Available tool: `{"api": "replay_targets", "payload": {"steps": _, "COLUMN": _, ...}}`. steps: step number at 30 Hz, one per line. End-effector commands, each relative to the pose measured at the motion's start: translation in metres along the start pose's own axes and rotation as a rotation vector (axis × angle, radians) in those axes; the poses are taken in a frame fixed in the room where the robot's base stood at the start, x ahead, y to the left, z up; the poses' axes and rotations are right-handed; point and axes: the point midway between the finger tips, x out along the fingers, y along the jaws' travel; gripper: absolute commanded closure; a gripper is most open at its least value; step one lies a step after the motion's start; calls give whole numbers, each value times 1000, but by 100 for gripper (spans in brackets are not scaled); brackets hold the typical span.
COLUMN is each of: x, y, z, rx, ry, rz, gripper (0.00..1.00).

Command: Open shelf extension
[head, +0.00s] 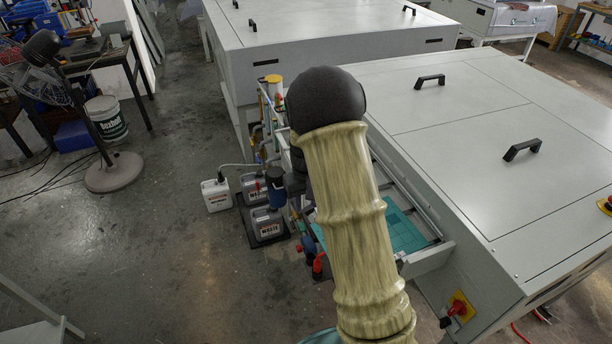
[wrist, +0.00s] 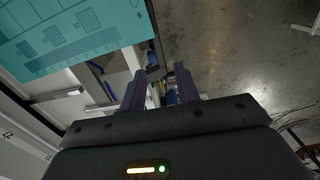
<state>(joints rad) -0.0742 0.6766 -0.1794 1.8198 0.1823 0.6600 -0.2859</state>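The near plate processor (head: 480,110) is a large grey cabinet on the right of the head view. A shelf-like frame (head: 428,258) runs along its left side, with a teal printed plate (head: 405,232) on it. The plate (wrist: 70,40) fills the upper left of the wrist view, with pale shelf parts (wrist: 65,95) below it. I cannot tell which part is the shelf extension. My gripper (wrist: 161,76) has its fingers apart, beside the plate's edge, with pipework and floor behind the gap. No contact is clear. In the head view my arm hides the gripper and much of the shelf.
Pipes and valves (head: 270,130) line the processor's left end. Waste canisters (head: 267,222) and a white jug (head: 216,194) stand on the floor there. The floor at lower left is mostly clear.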

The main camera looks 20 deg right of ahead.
Motion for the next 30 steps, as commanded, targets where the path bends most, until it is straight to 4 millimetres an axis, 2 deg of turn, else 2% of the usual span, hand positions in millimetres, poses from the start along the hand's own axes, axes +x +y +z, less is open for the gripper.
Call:
{"api": "replay_targets", "payload": {"steps": 9, "x": -65, "y": 0, "z": -1, "rx": 1, "ry": 5, "rz": -1, "gripper": 68}}
{"api": "replay_targets", "payload": {"steps": 15, "x": -99, "y": 0, "z": -1, "rx": 0, "ry": 3, "rz": -1, "gripper": 68}}
{"api": "replay_targets", "payload": {"steps": 20, "x": -112, "y": 0, "z": 0, "rx": 2, "ry": 2, "rz": -1, "gripper": 68}}
{"api": "replay_targets", "payload": {"steps": 30, "x": -113, "y": 1, "z": 0, "rx": 3, "ry": 0, "rz": -1, "gripper": 68}}
